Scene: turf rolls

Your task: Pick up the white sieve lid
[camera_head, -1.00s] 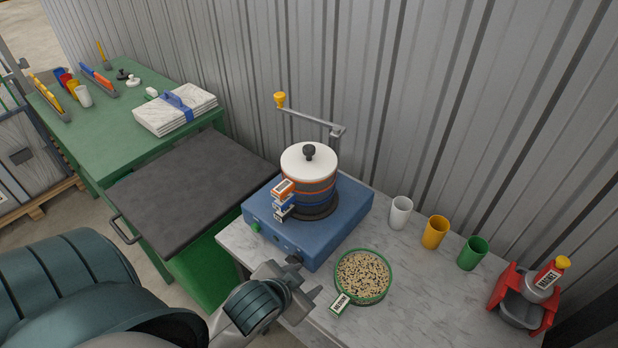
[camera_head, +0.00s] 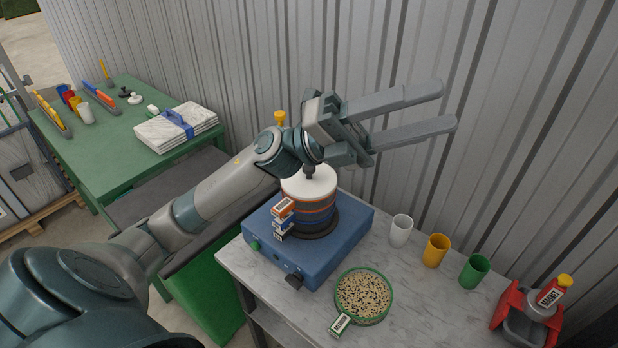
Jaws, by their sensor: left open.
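The white sieve lid (camera_head: 298,184) sits on top of the sieve stack (camera_head: 316,212), which stands on a blue shaker base (camera_head: 350,232) on the marble-topped table. The lid has a dark round knob, partly hidden at its top by my arm. My left gripper (camera_head: 447,106) is open and empty. Its two long fingers point to the right, and it appears above and to the right of the lid, with the wrist in front of the area over the knob. My right gripper is not in view.
A green sieve of speckled grains (camera_head: 363,295) is in front of the base. White (camera_head: 400,231), yellow (camera_head: 435,250) and green (camera_head: 474,271) cups and a red magnet holder (camera_head: 512,312) stand right. A yellow-knobbed crank (camera_head: 280,118) is partly hidden behind my arm.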

